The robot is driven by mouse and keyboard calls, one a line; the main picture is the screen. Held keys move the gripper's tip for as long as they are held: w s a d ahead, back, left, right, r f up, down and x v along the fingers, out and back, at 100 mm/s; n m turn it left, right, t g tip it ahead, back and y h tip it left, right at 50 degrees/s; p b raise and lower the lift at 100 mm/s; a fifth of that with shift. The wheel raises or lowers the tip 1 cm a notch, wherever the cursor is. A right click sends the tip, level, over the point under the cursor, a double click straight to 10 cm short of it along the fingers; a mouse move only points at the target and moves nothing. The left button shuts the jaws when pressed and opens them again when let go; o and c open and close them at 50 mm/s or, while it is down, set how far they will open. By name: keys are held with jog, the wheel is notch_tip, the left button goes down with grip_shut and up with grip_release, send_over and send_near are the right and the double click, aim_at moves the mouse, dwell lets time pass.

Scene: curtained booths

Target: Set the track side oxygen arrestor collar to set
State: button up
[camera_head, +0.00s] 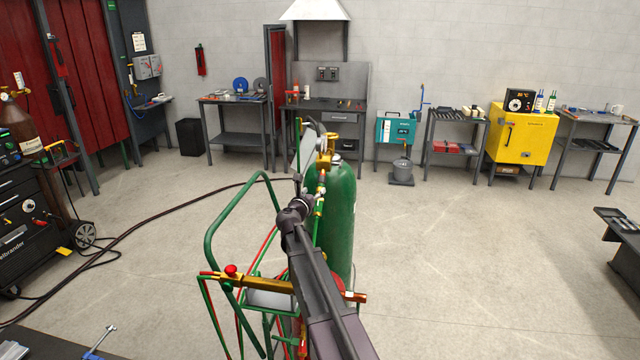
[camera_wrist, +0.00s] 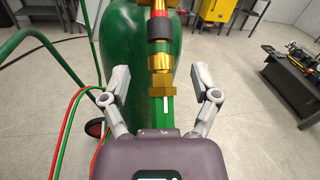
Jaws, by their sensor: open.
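A green oxygen cylinder (camera_head: 341,220) stands on a green cart, with a brass regulator (camera_head: 326,152) at its top. In the wrist view, a brass fitting (camera_wrist: 160,68) on the green hose line has a collar with a red band (camera_wrist: 159,26) and a black band (camera_wrist: 161,46). A white mark (camera_wrist: 166,105) shows below the fitting. No label tells me the track side or the collar's setting. My gripper (camera_wrist: 159,78) is open, with one finger on each side of the fitting and apart from it.
The cart's green handle (camera_head: 232,225) rises left of the cylinder. A brass torch (camera_head: 255,285) with a red knob lies across the cart. A dark hose (camera_head: 150,218) crosses the floor. A black welding unit (camera_head: 30,215) stands far left; open floor lies to the right.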

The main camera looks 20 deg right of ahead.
aim_at(320, 183)
jog(key=x, duration=0.7)
jog(key=shift+w+d, duration=0.2)
